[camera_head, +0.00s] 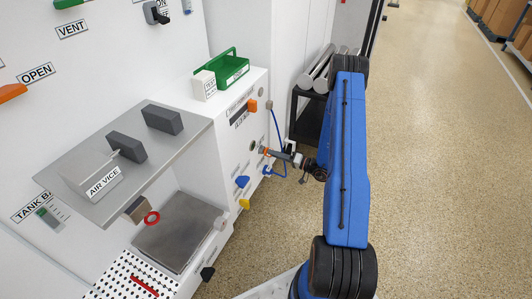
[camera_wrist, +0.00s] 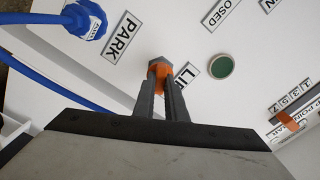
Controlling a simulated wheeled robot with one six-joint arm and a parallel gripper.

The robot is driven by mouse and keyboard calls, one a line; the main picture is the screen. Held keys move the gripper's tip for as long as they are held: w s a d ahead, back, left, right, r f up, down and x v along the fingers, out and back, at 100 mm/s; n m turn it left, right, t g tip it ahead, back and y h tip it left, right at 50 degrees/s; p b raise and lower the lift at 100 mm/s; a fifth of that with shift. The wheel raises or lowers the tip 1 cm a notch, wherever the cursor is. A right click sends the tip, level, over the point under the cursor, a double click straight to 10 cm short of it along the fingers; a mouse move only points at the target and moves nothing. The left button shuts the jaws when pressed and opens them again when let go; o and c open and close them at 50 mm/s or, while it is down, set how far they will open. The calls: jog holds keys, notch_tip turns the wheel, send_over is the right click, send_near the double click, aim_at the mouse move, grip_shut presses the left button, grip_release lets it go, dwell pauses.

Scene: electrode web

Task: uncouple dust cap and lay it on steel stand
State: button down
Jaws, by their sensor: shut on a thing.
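My gripper (camera_wrist: 160,85) is shut on an orange piece (camera_wrist: 158,72), which looks like the dust cap, in front of the white panel by a partly hidden label starting "LI". The fingers cover much of it, and I cannot tell whether it is still seated on a fitting. In the head view my gripper (camera_head: 267,152) is close to the cabinet's right face. A grey steel plate (camera_head: 192,138) with dark blocks and an "AIR VICE" label stands out at the left. A lower square grey metal plate (camera_head: 180,232) lies below it; I cannot tell which is the steel stand.
A blue plug (camera_wrist: 85,20) with a blue hose is by the "PARK" label. A green round disc (camera_wrist: 221,67) is right of my fingers. A green bin (camera_head: 230,70) and white block (camera_head: 204,86) stand on the cabinet top. A black rack (camera_head: 308,105) holds metal cylinders behind.

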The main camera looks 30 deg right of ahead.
jog(key=shift+s+d, duration=0.2)
jog(key=shift+s, duration=0.05)
jog(key=shift+v, duration=1.2)
